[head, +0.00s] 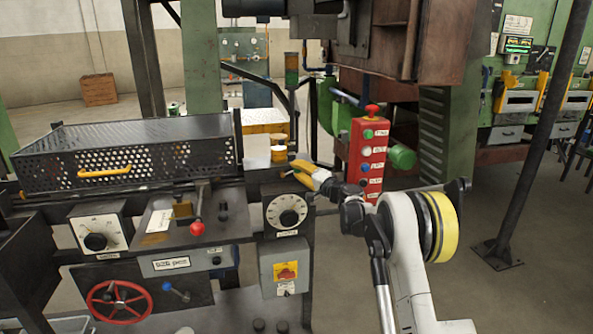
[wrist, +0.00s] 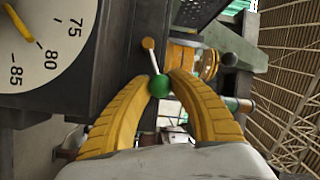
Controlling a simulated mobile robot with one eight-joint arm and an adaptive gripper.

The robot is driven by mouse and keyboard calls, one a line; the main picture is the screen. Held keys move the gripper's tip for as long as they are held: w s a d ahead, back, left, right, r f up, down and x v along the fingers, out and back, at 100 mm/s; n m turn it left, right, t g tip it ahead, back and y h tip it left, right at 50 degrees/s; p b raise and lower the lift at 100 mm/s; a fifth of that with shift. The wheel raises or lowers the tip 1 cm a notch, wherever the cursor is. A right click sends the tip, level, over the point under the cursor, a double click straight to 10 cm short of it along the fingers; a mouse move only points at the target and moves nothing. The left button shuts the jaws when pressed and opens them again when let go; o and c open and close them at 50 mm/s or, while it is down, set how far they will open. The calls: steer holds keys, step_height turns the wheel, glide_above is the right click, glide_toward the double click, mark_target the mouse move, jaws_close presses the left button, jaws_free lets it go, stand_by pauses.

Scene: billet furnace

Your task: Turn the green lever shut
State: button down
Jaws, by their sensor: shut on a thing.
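The green lever's round green knob (wrist: 158,86) is in the middle of the wrist view. A short thin metal rod runs up from it to a small orange round piece (wrist: 148,43), beside the dark side of the machine frame. My gripper (wrist: 160,83) has its two yellow ribbed fingers shut on the knob, one at each side. In the head view my gripper (head: 301,170) is just above and right of the black dial box, reaching in from the right. The lever is hidden behind the fingers there.
A red button box (head: 367,160) stands close to the right. A red-knobbed lever (head: 196,227) and red handwheel (head: 119,302) are further left.

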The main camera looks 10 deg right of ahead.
steer(key=shift+f, duration=0.1)
stand_by(0.5)
steer(key=c, duration=1.1)
jaws_free()
